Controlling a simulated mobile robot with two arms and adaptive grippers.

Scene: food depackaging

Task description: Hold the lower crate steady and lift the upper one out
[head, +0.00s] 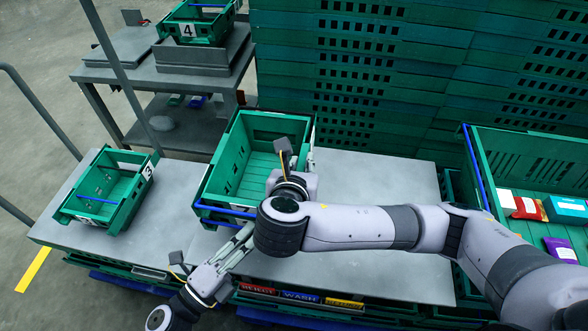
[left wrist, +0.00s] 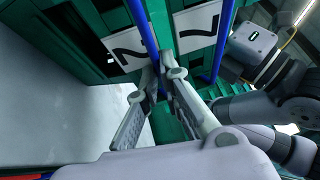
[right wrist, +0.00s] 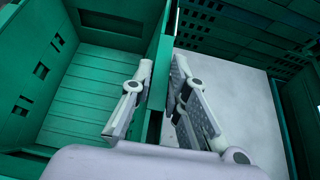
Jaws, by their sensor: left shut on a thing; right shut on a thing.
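The upper green crate (head: 255,130) stands empty in the middle of the table, and its slatted inside shows in the right wrist view (right wrist: 95,95). The lower crate is mostly hidden beneath it. My right gripper (head: 309,150) is shut on the upper crate's right wall, with one finger inside and one outside. My left gripper (head: 243,238) is at the near side, shut on what appears to be the lower crate's rim. Two number labels and two blue bars show close together in the left wrist view, by the left fingers (left wrist: 160,85).
A smaller green crate (head: 107,190) labelled 3 stands at the table's left end. Another crate (head: 196,25) labelled 4 is on a side bench. A large crate (head: 525,160) with packages is at right. Stacked green crates (head: 400,75) wall off the back. The grey tabletop (head: 375,185) is bare right of the middle crates.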

